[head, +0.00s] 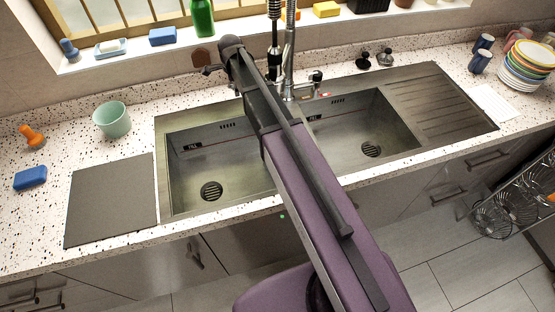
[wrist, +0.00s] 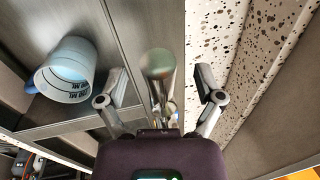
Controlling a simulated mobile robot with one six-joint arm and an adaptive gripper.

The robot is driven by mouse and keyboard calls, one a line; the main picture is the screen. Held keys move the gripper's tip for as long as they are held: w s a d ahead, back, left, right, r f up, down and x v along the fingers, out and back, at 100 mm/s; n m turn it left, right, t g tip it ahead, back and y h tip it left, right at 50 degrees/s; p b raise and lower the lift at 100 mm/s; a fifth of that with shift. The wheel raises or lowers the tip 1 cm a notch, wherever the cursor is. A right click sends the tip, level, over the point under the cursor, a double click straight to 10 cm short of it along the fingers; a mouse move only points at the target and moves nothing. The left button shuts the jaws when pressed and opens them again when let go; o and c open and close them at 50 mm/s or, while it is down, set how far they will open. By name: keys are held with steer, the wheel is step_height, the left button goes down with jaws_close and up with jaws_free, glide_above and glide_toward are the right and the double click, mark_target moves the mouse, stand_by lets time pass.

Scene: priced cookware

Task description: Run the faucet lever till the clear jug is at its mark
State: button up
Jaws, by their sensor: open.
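The clear jug (wrist: 68,70) shows at the left of the wrist view, with a pale blue inside, dark volume markings and a blue handle. I cannot make out its water level. My gripper (wrist: 158,98) is open, its two fingers apart on either side of a shiny metal rod with a rounded end (wrist: 158,64), which looks like the faucet lever. I cannot tell whether either finger touches it. In the head view the faucet (head: 287,60) rises behind the double sink. My arm hides part of the sink there, and the jug is not visible.
The sink's left basin (head: 185,180) and right basin (head: 350,140) look clear where visible.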

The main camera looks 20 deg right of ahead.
step_height(320, 180, up, 7)
steer(key=s+p, duration=0.1)
steer(key=p, duration=0.6)
steer(key=shift+s, duration=0.15)
steer(key=shift+f, duration=0.3)
stand_by(0.4)
